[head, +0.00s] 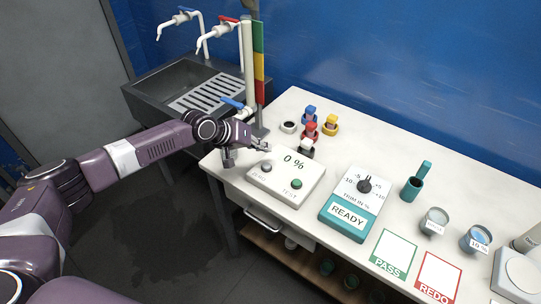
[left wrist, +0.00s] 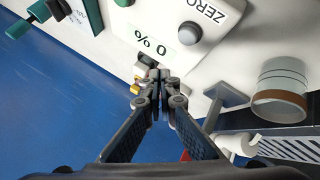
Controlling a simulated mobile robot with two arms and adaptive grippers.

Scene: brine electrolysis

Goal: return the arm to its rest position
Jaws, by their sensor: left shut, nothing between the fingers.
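My left arm comes in from the left in the head view, stretched over the near left corner of the bench. Its gripper (head: 258,134) is above the bench's left end, behind the white 0 % meter (head: 276,194). In the left wrist view the left gripper's fingers (left wrist: 159,80) are together with nothing between them. The meter (left wrist: 172,14) with its grey ZERO button (left wrist: 190,33) lies beyond the fingertips there. My right gripper is not in view.
A sink (head: 172,92) with taps stands left of the bench. Small red, blue and yellow-topped items (head: 310,131) stand close to the gripper. A teal READY dial box (head: 348,216), cups (head: 434,221) and PASS and REDO cards (head: 437,277) lie to the right.

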